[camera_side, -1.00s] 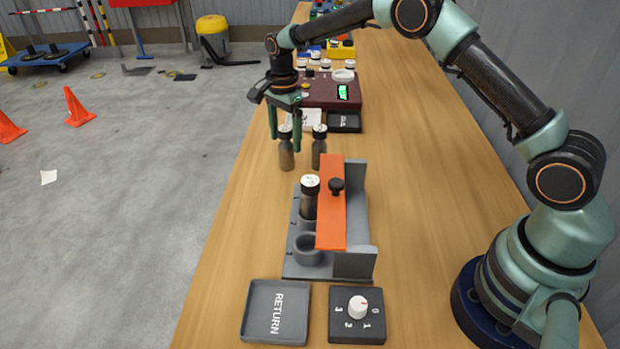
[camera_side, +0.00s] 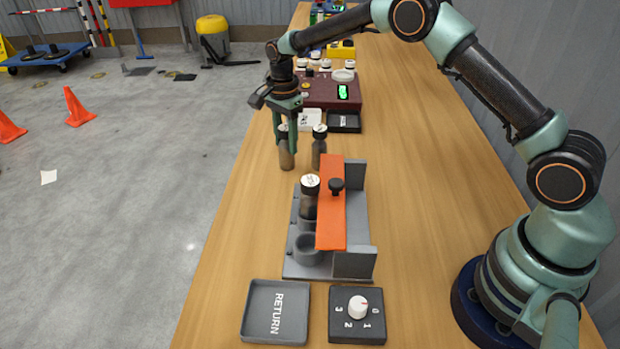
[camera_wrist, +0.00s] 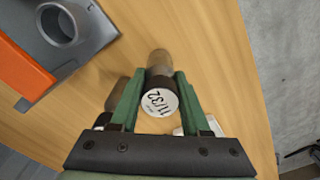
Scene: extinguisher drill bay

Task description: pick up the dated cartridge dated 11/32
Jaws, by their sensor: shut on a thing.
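The cartridge dated 11/32 (camera_wrist: 160,102) is between my gripper's green fingers in the wrist view, its white cap facing the camera with the date readable. In the side view the same cartridge (camera_side: 287,158) stands upright on the wooden table, its top partly hidden by the fingers. My gripper (camera_side: 286,142) is shut on it from above. A second dark cartridge (camera_side: 319,148) with a white cap stands just to the right, apart from it. A third cartridge (camera_side: 309,200) stands in the grey rack; I cannot read its date.
The grey rack (camera_side: 352,262) with an orange bar (camera_side: 331,222) stands in front, with an empty cup (camera_side: 308,250). A RETURN tray (camera_side: 249,322) and a dial box (camera_side: 357,333) are nearest. A maroon box (camera_side: 318,93) stands behind. The table's left side is clear.

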